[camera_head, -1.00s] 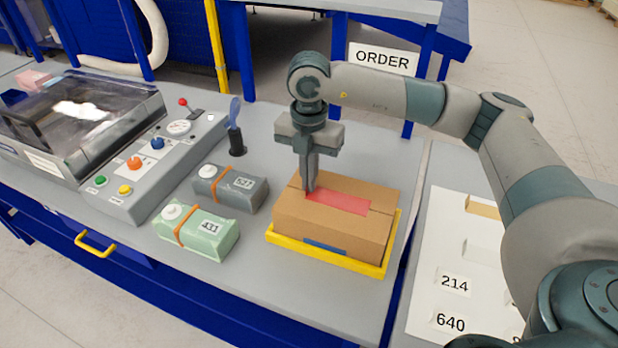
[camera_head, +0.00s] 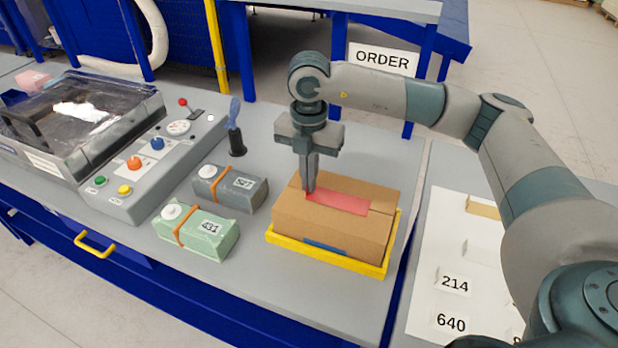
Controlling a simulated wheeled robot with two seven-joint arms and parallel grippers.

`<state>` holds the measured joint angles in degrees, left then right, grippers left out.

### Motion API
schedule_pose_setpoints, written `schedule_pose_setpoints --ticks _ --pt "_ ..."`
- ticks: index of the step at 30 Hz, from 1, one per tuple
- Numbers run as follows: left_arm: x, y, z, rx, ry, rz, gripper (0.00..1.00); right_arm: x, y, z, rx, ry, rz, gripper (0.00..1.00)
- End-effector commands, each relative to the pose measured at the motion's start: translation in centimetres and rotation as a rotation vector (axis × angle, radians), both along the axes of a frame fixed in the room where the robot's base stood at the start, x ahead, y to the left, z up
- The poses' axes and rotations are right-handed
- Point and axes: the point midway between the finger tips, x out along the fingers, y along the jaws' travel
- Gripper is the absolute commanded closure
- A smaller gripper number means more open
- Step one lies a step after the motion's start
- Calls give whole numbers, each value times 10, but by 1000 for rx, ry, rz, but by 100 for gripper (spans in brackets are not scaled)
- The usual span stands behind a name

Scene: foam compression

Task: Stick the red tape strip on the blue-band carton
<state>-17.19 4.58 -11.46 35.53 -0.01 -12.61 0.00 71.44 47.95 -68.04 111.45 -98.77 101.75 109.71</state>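The brown carton (camera_head: 290,216) sits in a shallow yellow tray (camera_head: 335,260), with part of a blue band (camera_head: 324,246) low on its front side. The red tape strip (camera_head: 342,203) lies along the carton's top and looks flat. My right gripper (camera_head: 309,190) points straight down at the left end of the strip. Its fingers are together and the tips touch or nearly touch the strip; I cannot tell whether they pinch it. The tips hide a little of that end. My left gripper is not in view.
Left of the carton stand a green pack (camera_head: 205,238) marked 431 and a grey pack (camera_head: 238,191). Behind them is a black holder (camera_head: 237,144) with a blue-handled tool. A machine with buttons (camera_head: 130,175) fills the left. A white sheet (camera_head: 437,275) with labels lies right.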

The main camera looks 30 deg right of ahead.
Motion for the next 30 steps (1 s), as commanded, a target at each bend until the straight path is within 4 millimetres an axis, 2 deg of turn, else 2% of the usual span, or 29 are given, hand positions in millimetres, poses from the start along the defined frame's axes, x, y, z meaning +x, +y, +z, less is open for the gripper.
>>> schedule_pose_setpoints --ticks 10,11,13,14,23,30 --pt "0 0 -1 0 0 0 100 -2 0 -4 -2 7 1 100" --pt "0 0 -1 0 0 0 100 -2 0 -4 -2 7 1 96" --pt "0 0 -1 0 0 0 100 -2 0 -4 -2 7 1 80" --pt "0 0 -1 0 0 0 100 -2 0 -3 -2 7 1 77" --pt "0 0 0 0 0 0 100 -1 0 0 -1 3 0 77" --pt "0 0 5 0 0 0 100 0 0 10 0 1 0 77"
